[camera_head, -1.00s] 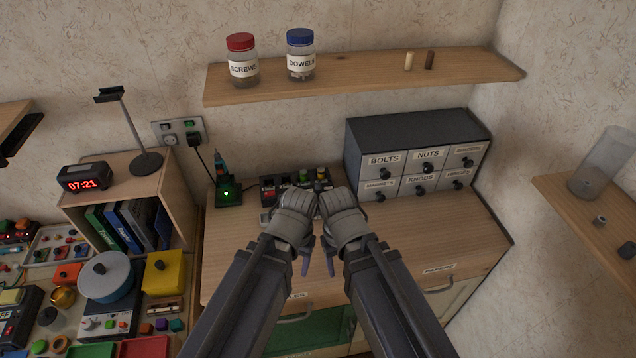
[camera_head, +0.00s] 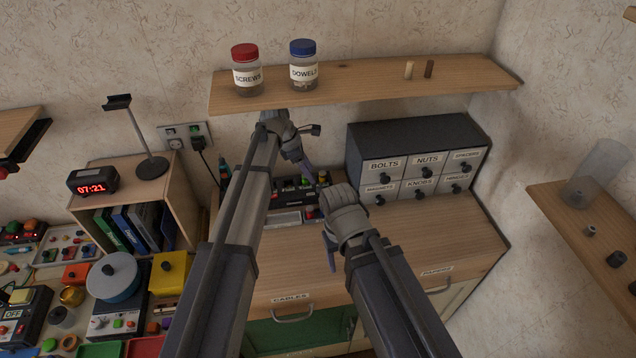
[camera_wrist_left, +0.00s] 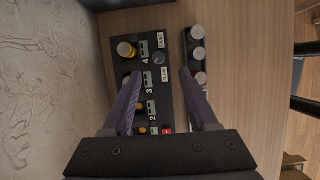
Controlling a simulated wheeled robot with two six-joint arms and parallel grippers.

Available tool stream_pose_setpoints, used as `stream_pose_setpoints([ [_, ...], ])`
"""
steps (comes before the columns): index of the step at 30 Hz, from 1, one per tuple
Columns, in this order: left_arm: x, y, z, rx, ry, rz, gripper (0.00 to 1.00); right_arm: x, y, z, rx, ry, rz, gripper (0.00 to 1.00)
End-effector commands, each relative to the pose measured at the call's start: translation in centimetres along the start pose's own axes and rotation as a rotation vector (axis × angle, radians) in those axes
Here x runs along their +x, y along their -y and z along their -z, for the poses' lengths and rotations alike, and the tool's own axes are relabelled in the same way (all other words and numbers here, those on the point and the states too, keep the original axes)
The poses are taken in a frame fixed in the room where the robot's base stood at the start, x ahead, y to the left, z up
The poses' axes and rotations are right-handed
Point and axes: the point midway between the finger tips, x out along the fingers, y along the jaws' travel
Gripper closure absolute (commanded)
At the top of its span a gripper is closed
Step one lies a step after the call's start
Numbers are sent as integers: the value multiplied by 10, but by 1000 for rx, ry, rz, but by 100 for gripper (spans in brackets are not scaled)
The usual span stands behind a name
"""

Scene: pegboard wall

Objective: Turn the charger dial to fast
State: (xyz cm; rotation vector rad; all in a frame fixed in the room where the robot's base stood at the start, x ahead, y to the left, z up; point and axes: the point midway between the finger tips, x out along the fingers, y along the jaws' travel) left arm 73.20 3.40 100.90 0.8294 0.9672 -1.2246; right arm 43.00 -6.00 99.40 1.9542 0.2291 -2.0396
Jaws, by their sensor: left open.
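The charger (camera_head: 291,187) is a black box with numbered battery slots, at the back of the cabinet top under the shelf. In the left wrist view, the charger (camera_wrist_left: 137,72) shows its round dark dial (camera_wrist_left: 159,58) between a FAST label (camera_wrist_left: 160,41) and a SLOW label (camera_wrist_left: 165,74). I cannot tell where the dial points. My left gripper (camera_head: 308,172) is open and empty above the charger. In the left wrist view, its fingertips (camera_wrist_left: 160,74) lie either side of the dial's end, apart from it. My right gripper (camera_head: 331,240) hangs over the cabinet top; its jaw opening is unclear.
A narrow tray of silver cylinders (camera_wrist_left: 199,54) lies beside the charger. A labelled drawer unit (camera_head: 410,160) stands right of it. The shelf (camera_head: 370,84) with jars is overhead. The cabinet top (camera_head: 440,228) is clear at the right front.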

Motion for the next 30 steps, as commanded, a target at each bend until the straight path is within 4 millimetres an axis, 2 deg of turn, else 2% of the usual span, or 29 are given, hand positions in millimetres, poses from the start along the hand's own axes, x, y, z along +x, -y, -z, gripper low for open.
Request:
stream_pose_setpoints([
  [11, 8, -3, 0, -24, 5, -1, 41, 8, 1, 0, 0, 0, 0, 39],
  [17, 28, -3, 1, -23, 4, -1, 41, 26, 2, 2, 1, 0, 0, 39],
  [24, 61, -3, 2, -21, 4, -1, 41, 57, 5, 3, 1, 0, 0, 39],
  [30, 77, -3, 1, -22, 4, -1, 41, 72, 7, 4, 1, 0, 0, 39],
])
